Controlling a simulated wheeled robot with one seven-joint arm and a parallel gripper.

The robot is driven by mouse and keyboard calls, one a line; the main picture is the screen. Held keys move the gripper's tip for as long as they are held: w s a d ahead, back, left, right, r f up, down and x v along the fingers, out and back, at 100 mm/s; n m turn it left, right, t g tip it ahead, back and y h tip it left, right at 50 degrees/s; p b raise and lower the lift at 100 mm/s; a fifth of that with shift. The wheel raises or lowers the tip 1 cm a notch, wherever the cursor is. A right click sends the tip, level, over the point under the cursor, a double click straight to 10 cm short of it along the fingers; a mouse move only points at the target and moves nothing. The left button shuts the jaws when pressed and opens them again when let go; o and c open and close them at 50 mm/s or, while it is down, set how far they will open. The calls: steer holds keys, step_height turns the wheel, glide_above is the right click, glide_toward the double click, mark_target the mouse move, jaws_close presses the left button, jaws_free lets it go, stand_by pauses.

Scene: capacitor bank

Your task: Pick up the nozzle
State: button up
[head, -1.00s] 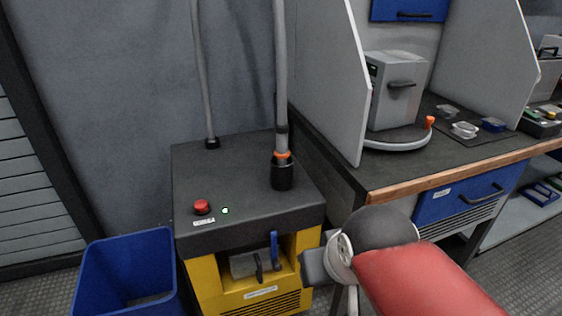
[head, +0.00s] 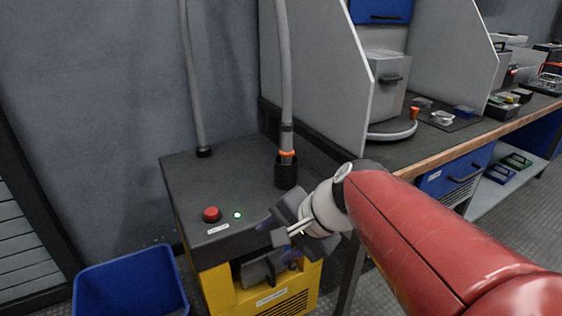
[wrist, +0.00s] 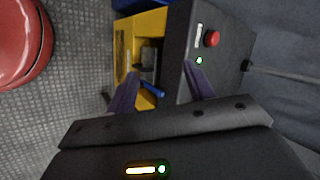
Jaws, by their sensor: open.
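A black-topped yellow machine (head: 225,205) stands by the wall. On its yellow front, a grey holder (head: 256,270) carries a black-handled piece and a blue-handled piece. The blue piece (wrist: 152,88) shows in the wrist view between my fingers' directions, beyond the tips. A grey hose (head: 286,100) with an orange ring ends in a black cup (head: 286,172) on the machine's top. I cannot tell for sure which of these is the nozzle. My gripper (head: 278,242) is open and empty at the machine's front right edge, its purple fingers (wrist: 162,88) apart.
A blue bin (head: 130,285) stands left of the machine. A workbench (head: 440,150) with grey partitions is at the right, close behind my arm. A red button (head: 211,214) and green light are on the machine's top. A second hose (head: 192,80) rises at the back.

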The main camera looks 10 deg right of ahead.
steer(key=w+m+t+y+b, duration=0.1)
steer(key=w+m+y, duration=0.1)
steer(key=w+m, duration=0.3)
steer(key=m+t+y+b, duration=0.25)
steer(key=m+t, duration=0.65)
steer(key=m, duration=0.6)
glide_toward(291, 142)
steer(key=x, duration=1.2)
steer(key=shift+w+a+b, duration=0.15)
steer(key=shift+b, duration=0.25)
steer(key=shift+w+a, duration=0.3)
steer(key=shift+w, duration=0.2)
jaws_close()
